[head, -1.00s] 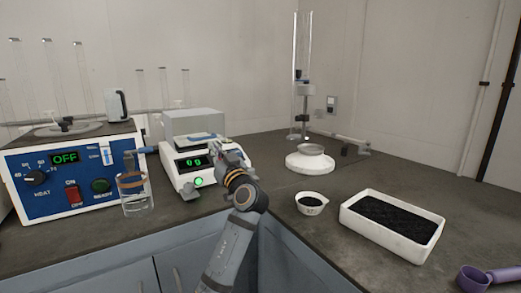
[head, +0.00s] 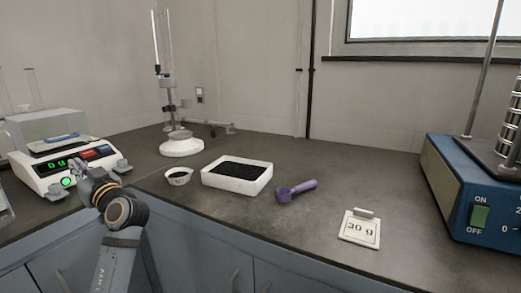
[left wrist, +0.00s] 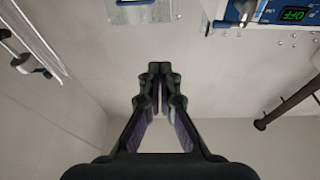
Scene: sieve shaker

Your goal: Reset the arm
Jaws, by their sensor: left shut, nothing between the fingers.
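My left gripper (head: 80,168) is at the lower left of the head view, in front of the white balance (head: 40,182) with its green digits. In the left wrist view my left gripper (left wrist: 160,72) has its fingertips together, with nothing between them. Its fingers stand out against a plain pale wall. My right gripper is in neither view.
A small white bowl (head: 179,177) and a white tray of black grains (head: 262,182) stand mid-counter. A purple scoop (head: 297,190) lies beside them. A "30 g" card (head: 360,228) and a blue sieve shaker (head: 452,185) are at right. Counter between is clear.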

